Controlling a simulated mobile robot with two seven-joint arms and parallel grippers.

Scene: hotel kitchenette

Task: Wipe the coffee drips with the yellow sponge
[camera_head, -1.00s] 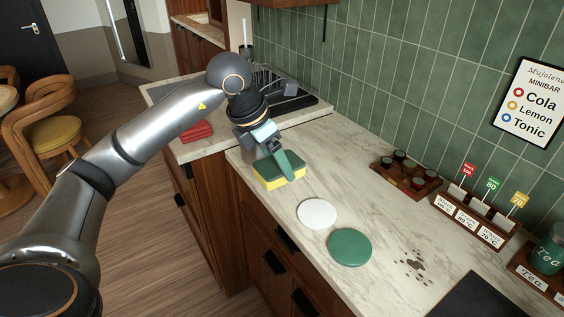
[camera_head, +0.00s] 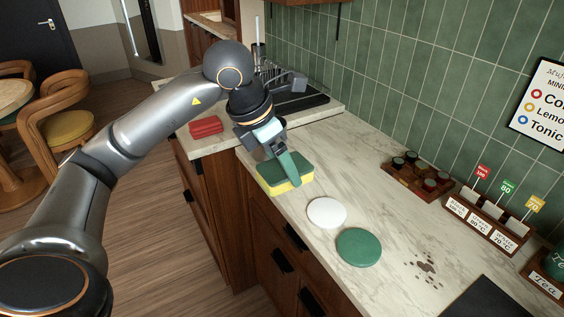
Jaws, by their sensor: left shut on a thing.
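My left gripper (camera_head: 287,169) is shut on the yellow sponge (camera_head: 272,185), which has a green top layer. The sponge is at the counter's front left edge; I cannot tell whether it touches the counter. One gripper finger lies across the sponge, and the other is mostly hidden. The coffee drips (camera_head: 427,268) are several dark brown spots on the marble counter at the lower right, well apart from the sponge. My right gripper is not in view.
A white disc (camera_head: 326,212) and a green disc (camera_head: 358,247) lie between the sponge and the drips. A wooden tray with small jars (camera_head: 417,178) and a labelled rack (camera_head: 487,224) stand along the wall. A dark panel (camera_head: 487,299) lies below the drips. A red folded cloth (camera_head: 206,126) lies at the left.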

